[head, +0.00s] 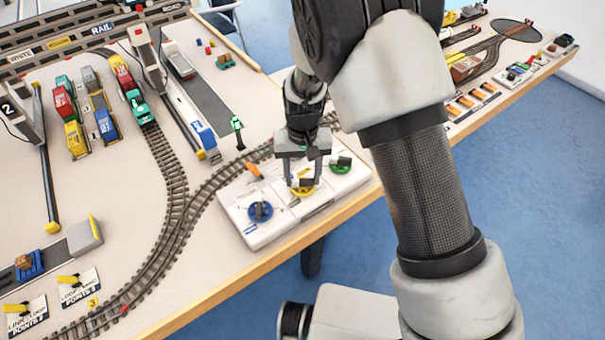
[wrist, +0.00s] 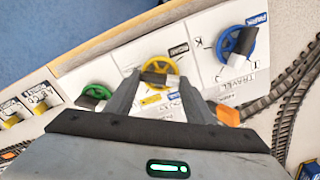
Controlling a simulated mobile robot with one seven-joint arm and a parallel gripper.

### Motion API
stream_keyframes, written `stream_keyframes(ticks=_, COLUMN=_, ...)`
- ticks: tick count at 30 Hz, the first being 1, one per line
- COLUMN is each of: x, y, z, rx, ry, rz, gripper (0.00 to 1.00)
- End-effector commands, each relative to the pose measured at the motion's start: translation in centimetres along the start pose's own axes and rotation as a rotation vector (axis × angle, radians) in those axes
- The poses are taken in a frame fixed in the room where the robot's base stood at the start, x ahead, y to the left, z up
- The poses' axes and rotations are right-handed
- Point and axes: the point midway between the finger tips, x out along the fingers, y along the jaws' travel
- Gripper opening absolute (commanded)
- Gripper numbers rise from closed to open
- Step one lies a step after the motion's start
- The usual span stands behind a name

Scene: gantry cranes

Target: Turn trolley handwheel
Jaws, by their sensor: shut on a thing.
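The yellow handwheel (head: 303,191) is the middle one of three on a white control panel (head: 283,222); it also shows in the wrist view (wrist: 158,66). My gripper (head: 302,181) reaches down from above and is shut on the yellow handwheel. In the wrist view its two fingers (wrist: 158,82) stand on either side of the wheel's dark and white bar. The fingers hide part of the wheel and its label, so I cannot read which wheel is the trolley one.
A blue handwheel (head: 260,211), beside the word TRAVEL in the wrist view, and a green handwheel (head: 340,163) flank it. An orange lever (head: 254,171) stands close by. Track (head: 205,192) curves behind the panel. The table's wooden edge (head: 262,262) is in front.

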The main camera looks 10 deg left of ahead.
Motion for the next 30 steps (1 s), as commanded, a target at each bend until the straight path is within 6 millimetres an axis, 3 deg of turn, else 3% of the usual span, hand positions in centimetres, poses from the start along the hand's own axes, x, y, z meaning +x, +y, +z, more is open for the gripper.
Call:
stream_keyframes(ticks=23, x=-0.01, y=0.01, z=-0.02, rx=0.103, ry=0.001, rz=0.0, gripper=0.26)
stream_keyframes(ticks=24, x=-0.01, y=0.01, z=-0.02, rx=0.103, ry=0.001, rz=0.0, gripper=0.53)
stream_keyframes(ticks=27, x=-0.01, y=0.01, z=-0.02, rx=0.103, ry=0.0, rz=0.0, gripper=0.67)
stream_keyframes(ticks=30, x=-0.01, y=0.01, z=-0.01, rx=0.103, ry=0.0, rz=0.0, gripper=0.67)
